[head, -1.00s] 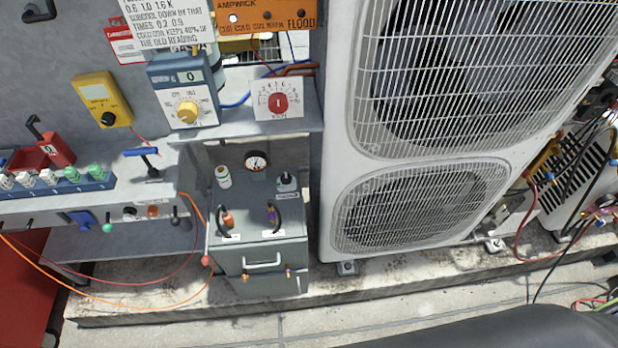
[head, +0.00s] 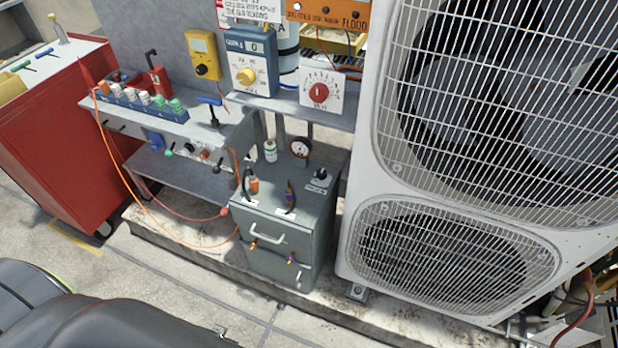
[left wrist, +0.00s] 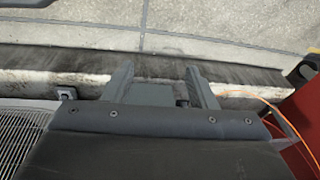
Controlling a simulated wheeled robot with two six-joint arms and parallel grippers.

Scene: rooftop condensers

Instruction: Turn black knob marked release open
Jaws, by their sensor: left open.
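A small black knob (head: 320,174) with a white label in front of it stands at the right back of the top of a grey cabinet (head: 268,222). The lettering on that label is too small to read for certain. Another black knob (head: 202,69) is on the yellow meter above left. My left gripper (left wrist: 162,80) shows in the left wrist view with its two fingers apart, above the concrete plinth; I see nothing held. A grey surface shows between the fingers, partly hidden. Neither gripper shows in the head view.
A large condenser unit (head: 445,255) stands close to the right of the cabinet. A red tool cart (head: 55,150) is at the left. An orange cable (head: 150,224) loops in front of the shelf. A round gauge (head: 300,147) stands behind the cabinet top. The pavement in front is open.

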